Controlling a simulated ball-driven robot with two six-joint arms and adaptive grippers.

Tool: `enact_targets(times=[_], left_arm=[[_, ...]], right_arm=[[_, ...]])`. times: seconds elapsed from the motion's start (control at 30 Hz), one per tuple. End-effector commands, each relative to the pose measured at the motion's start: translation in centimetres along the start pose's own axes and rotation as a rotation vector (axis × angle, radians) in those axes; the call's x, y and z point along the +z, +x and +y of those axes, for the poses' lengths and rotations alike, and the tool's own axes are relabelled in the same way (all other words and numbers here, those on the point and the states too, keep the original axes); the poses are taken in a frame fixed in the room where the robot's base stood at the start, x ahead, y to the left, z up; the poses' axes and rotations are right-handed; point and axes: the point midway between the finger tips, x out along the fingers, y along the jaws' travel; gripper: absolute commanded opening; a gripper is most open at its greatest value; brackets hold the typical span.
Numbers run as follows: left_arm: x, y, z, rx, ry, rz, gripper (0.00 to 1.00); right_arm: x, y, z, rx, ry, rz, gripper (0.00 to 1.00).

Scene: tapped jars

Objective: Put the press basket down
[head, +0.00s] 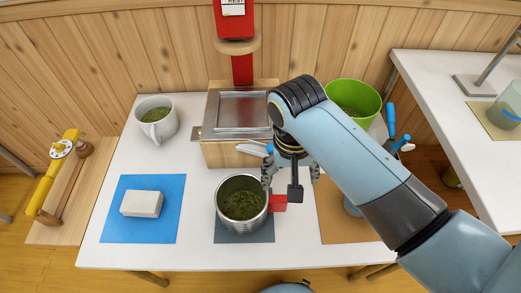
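A metal cylinder with a red side tab, which I take for the press basket (242,206), is upright over a dark grey mat (228,236) at the table's front. It holds green chopped leaves. Its base seems to rest on the mat, though a small gap cannot be ruled out. The red tab (279,203) sticks out to the right. My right gripper (291,184) is just above and right of the basket, close over the tab. Its fingers are spread apart and nothing shows gripped between them. My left gripper is not in view.
Behind the basket stands a wooden press box (224,153) with a metal top and red column (242,70). A white mug (157,120), white block (142,203) on a blue mat (168,228), green bucket (353,97) and brown mat (335,225) are around it.

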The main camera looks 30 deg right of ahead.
Motion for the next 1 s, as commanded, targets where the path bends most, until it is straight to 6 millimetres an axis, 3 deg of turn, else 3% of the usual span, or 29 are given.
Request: enact_targets(times=[0.1, 0.27, 0.43, 0.77, 1.0], left_arm=[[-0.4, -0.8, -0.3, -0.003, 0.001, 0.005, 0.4], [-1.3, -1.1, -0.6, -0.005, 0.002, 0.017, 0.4], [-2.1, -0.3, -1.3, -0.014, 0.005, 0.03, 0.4], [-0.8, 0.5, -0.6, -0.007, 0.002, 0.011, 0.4], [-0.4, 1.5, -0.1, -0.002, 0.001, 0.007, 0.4]], right_arm=[[1.0, -1.1, -1.9, -0.032, 0.005, -0.021, 0.81], [1.5, -1.2, -2.9, -0.051, 0.007, -0.03, 0.81], [1.6, 1.6, -2.9, -0.049, 0.007, -0.032, 0.81], [1.7, 5.1, -3.2, -0.051, 0.006, -0.03, 0.81], [1.9, 8.7, -3.3, -0.05, 0.006, -0.029, 0.81]])
